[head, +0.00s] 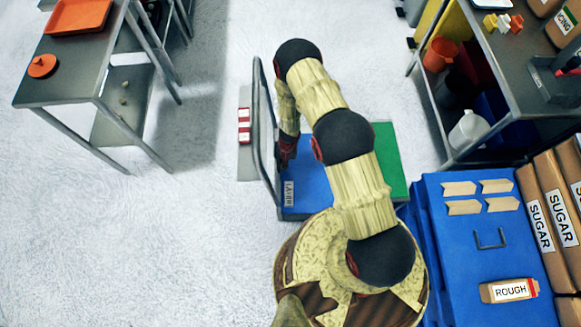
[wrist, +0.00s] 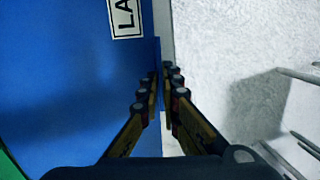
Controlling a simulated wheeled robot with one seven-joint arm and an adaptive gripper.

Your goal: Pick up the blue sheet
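The blue sheet (head: 312,190) lies on a low cart, with a white label near its lower left corner. In the wrist view the blue sheet (wrist: 75,85) fills the left side, and its label is cut off at the top. My gripper (head: 287,152) is at the sheet's left edge, beside the cart's rail. In the wrist view my gripper's fingers (wrist: 166,85) are close together, one on each side of the sheet's edge, and look shut on it. My arm hides part of the sheet, and the exact contact is hard to see.
A green sheet (head: 388,160) lies to the right on the cart. The cart's grey rail (head: 262,120) stands close at the left. A metal table (head: 60,80) is at left, a shelf unit (head: 500,60) at right, and blue crates (head: 470,260) at lower right. The left floor is clear.

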